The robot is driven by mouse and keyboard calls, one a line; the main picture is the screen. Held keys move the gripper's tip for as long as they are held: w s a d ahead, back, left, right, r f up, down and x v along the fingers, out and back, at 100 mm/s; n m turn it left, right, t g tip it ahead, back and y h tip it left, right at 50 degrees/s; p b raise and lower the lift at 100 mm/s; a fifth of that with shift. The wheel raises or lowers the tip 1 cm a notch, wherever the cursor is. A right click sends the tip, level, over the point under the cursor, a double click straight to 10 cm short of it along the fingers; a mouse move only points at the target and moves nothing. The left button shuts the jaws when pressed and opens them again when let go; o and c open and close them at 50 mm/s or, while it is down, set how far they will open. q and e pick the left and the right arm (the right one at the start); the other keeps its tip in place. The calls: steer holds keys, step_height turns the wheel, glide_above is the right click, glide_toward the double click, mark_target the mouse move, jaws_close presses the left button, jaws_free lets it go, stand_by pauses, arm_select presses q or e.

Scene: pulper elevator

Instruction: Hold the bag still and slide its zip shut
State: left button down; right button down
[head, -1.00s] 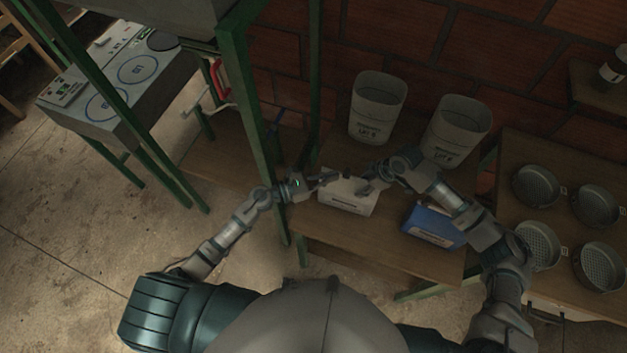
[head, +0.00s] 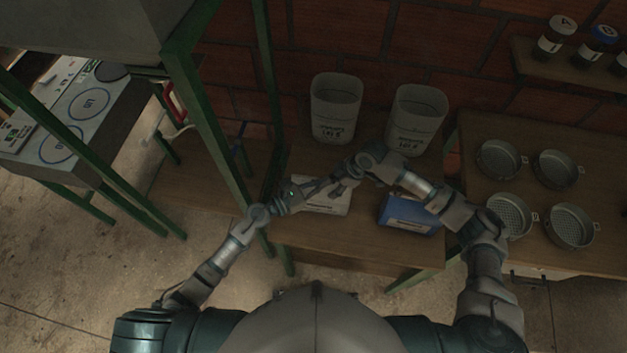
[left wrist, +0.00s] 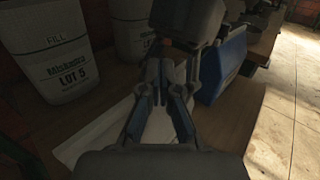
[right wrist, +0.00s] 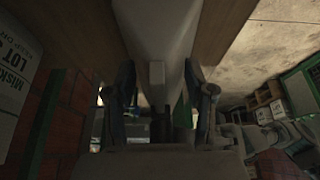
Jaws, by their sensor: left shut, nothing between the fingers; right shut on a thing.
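The white bag (head: 325,207) lies on the wooden bench, partly hidden in the head view by my grippers. It is a pale sheet under the fingers in the left wrist view (left wrist: 95,135). My left gripper (head: 322,184) is shut and empty over the bag's top edge; its fingertips are close together in the left wrist view. My right gripper (head: 343,186) comes in from the right and is shut on the bag. In the right wrist view the bag (right wrist: 160,30) runs between its fingers, with a small pale tab (right wrist: 156,73) there. I cannot make out the zip's teeth.
A blue box (head: 408,215) stands right of the bag, close to my right forearm. Two pale bins (head: 336,105) (head: 418,115) stand behind. A green frame post (head: 215,130) rises at the left. Several round sieves (head: 556,170) lie on the right-hand table.

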steer(key=shift+s+d+f, duration=0.1)
steer(key=shift+s+f, duration=0.05)
steer(key=shift+f, duration=0.2)
arm_select(q)
steer(key=v, duration=1.4)
steer(key=x, duration=1.3)
steer(key=shift+w+d+f, duration=0.1)
steer(key=shift+w+d, duration=0.1)
steer(key=shift+w, duration=0.1)
steer(key=shift+s+d, duration=0.2)
steer(key=shift+d, duration=1.1)
